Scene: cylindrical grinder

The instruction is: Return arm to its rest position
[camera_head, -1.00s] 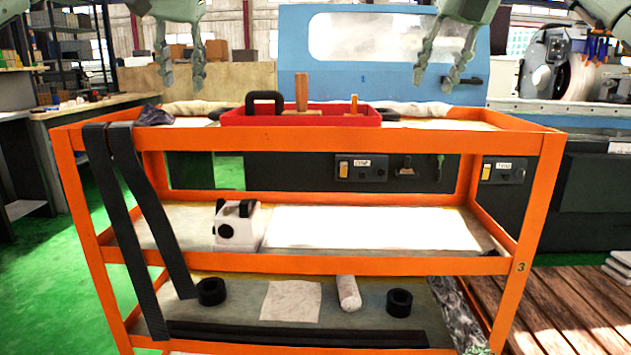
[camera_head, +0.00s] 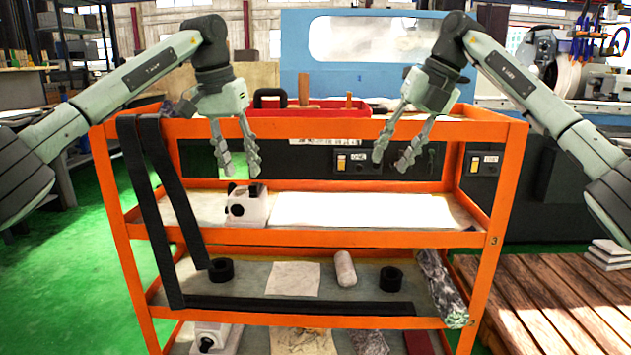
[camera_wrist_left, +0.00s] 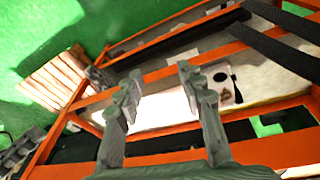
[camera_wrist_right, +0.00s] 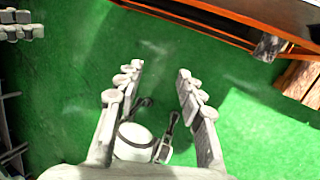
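My left gripper (camera_head: 238,167) hangs fingers down in front of the orange trolley (camera_head: 330,240), by its upper opening. Its fingers are apart with nothing between them; the left wrist view also shows this gripper (camera_wrist_left: 158,80) open. My right gripper (camera_head: 393,158) hangs fingers down further right, in front of the same opening. Its fingers are apart and empty; the right wrist view shows this gripper (camera_wrist_right: 158,75) open over green floor. Both arms reach in from the sides with bent wrists. I cannot tell the exact gap between the fingers and the trolley.
A red tray (camera_head: 330,108) sits on the trolley's top. A white box with black knobs (camera_head: 246,204) and a white sheet (camera_head: 350,211) lie on the middle shelf. Black straps (camera_head: 146,220) hang at the left. A blue machine (camera_head: 385,55) stands behind; wooden slats (camera_head: 545,295) lie right.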

